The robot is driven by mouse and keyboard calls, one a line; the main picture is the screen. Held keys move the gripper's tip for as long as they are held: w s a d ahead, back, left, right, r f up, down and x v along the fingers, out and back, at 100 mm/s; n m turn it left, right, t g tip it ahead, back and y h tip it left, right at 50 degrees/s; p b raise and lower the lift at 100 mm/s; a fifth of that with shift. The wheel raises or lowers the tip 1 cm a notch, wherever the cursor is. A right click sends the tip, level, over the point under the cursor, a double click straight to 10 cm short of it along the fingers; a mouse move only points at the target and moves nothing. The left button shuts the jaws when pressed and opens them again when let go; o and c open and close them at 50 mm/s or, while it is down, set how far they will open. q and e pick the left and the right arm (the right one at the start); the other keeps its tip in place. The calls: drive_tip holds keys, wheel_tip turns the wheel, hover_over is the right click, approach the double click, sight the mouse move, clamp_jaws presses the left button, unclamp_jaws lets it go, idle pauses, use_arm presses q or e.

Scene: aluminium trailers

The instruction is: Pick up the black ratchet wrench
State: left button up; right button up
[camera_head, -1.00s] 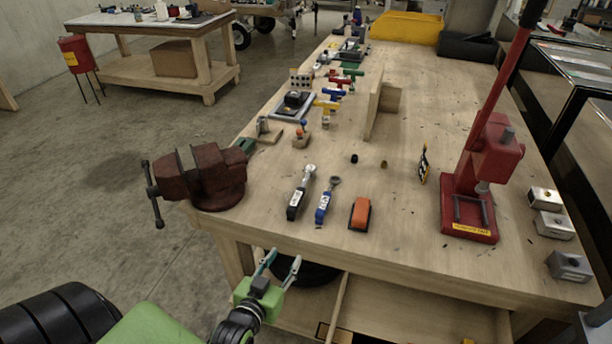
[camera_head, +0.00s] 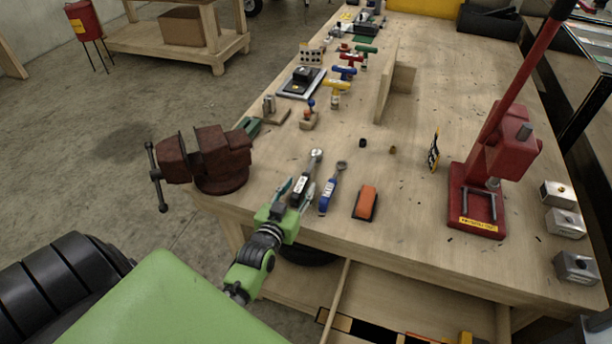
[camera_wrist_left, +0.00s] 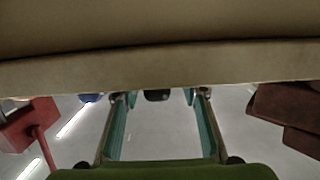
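The black ratchet wrench (camera_head: 316,158) lies on the workbench near its front edge, its metal head pointing away. My left gripper (camera_head: 298,190) is open at the front edge, its fingers on either side of the wrench's handle in the head view and hiding part of it. In the left wrist view, the dark handle end (camera_wrist_left: 158,96) shows between the spread teal fingertips of the left gripper (camera_wrist_left: 159,98). I cannot tell whether the fingers touch it. My right gripper is not in view.
A blue-handled wrench (camera_head: 328,194) lies close to the right, then an orange-and-black block (camera_head: 366,202). A dark red vise (camera_head: 205,160) stands at the left corner, a red press (camera_head: 490,180) at the right. The workbench edge (camera_wrist_left: 160,65) spans the wrist view.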

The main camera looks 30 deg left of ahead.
sight(304, 176)
use_arm(q)
drive_tip(key=p+x, duration=0.1)
drive_tip(key=x, duration=0.4)
drive_tip(key=shift+f, duration=0.1)
drive_tip(key=shift+s+d, duration=0.1)
clamp_jaws()
